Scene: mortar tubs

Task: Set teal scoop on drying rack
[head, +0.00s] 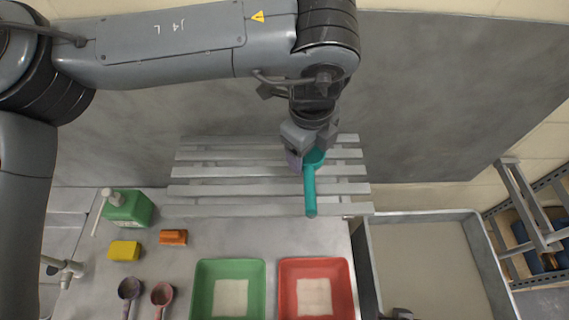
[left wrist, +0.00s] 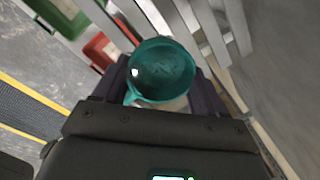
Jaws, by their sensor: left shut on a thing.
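The teal scoop (head: 310,190) is in my left gripper (head: 310,148), over the right part of the drying rack (head: 215,172), a set of pale grey slats. My left gripper is shut on the scoop near its bowl. The handle points toward the bottom of the head view, across the lower slats. In the left wrist view the round bowl (left wrist: 165,70) shows between the dark fingers, with rack slats (left wrist: 185,25) beyond it. I cannot tell whether the scoop touches the slats. Only a dark piece, perhaps of my right gripper (head: 398,314), shows at the bottom edge.
Below the rack are a green tub (head: 204,280) and a red tub (head: 342,280). A large grey basin (head: 367,270) is at right. The rack's left part is bare.

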